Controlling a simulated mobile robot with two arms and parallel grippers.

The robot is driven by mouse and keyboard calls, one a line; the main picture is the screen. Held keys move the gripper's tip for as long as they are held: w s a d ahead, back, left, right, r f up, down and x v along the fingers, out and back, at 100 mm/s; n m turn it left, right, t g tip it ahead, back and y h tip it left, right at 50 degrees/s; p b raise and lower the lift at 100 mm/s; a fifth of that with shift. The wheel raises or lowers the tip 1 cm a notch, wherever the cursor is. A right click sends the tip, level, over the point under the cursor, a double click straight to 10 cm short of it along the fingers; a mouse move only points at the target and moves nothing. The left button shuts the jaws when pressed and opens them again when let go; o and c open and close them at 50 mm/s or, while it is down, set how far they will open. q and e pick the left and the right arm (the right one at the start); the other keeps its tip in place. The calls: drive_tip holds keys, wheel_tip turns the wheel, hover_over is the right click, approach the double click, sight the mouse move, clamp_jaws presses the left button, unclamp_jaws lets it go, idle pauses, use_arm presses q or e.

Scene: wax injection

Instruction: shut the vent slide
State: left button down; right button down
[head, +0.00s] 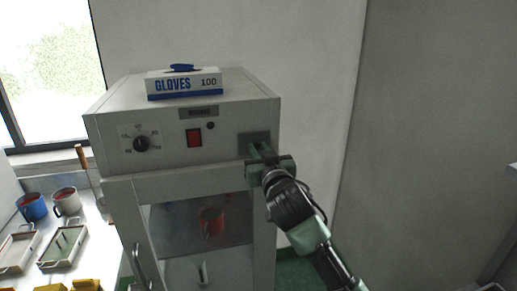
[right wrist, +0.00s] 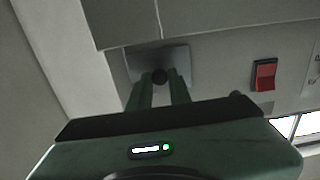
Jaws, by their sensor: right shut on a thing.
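The vent slide is a grey plate (head: 247,138) at the right end of the cabinet's upper front panel. It also shows in the right wrist view as a lighter plate (right wrist: 178,56) with a small dark round knob (right wrist: 160,76). My right gripper (head: 262,154) is at this plate, and in the right wrist view its two fingers (right wrist: 158,90) are closed around the knob. The fingers hide part of the plate, and I cannot tell how far the slide is open. My left gripper is not in view.
The cabinet (head: 180,115) has a dial (head: 141,144), a red switch (head: 194,138) and a windowed door with a red mug (head: 211,221) behind it. A glove box (head: 184,85) lies on top. Mugs (head: 66,201) and trays (head: 62,247) stand on the left bench. Free room lies right of the cabinet.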

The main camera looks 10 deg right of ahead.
drive_tip(key=shift+f, duration=0.3)
drive_tip(key=c, duration=1.4)
unclamp_jaws()
drive_tip(key=shift+o, duration=0.4)
drive_tip(key=shift+r, duration=0.1)
drive_tip(key=s+b, duration=0.2)
drive_tip(key=s, duration=0.5)
drive_tip(key=shift+s, duration=0.4)
